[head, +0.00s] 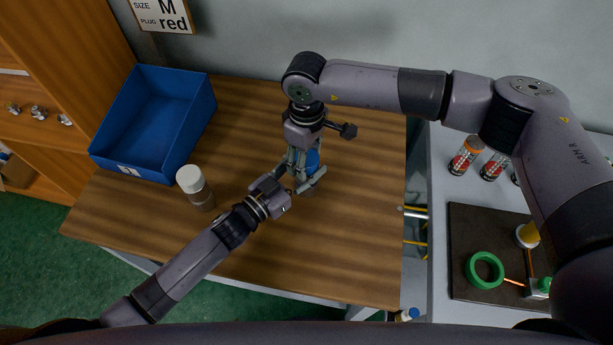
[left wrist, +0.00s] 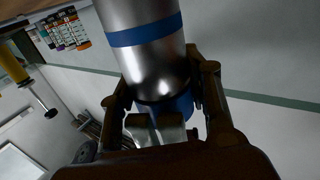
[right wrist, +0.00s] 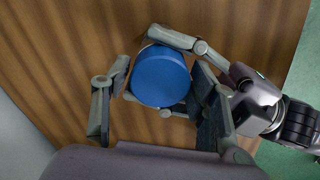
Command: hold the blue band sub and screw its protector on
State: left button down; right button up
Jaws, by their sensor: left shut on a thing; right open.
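The steel sub with a blue band (left wrist: 145,32) is held in my left gripper (head: 297,180), whose fingers close on its sides. A blue round cap, the protector (right wrist: 160,76), sits at the sub's end; it also shows in the head view (head: 313,160) and partly in the left wrist view (left wrist: 180,104). I cannot tell how far it is threaded. My right gripper (head: 302,157) is above, pointing down and open, with its fingers on either side of the protector. A gap shows on the left finger's side in the right wrist view. The sub's body is mostly hidden there.
A blue bin (head: 127,121) stands at the table's back left, with a white-lidded jar (head: 203,196) in front of it. The wooden table (head: 350,250) is clear at the front right. A side bench holds spray cans (head: 466,156) and a green ring (head: 471,268) on a dark mat.

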jog(key=shift+c, duration=0.4)
jog(key=c, duration=0.9)
jog(key=shift+m, duration=1.7)
jog(key=shift+c, duration=0.2)
jog(key=o, duration=1.3)
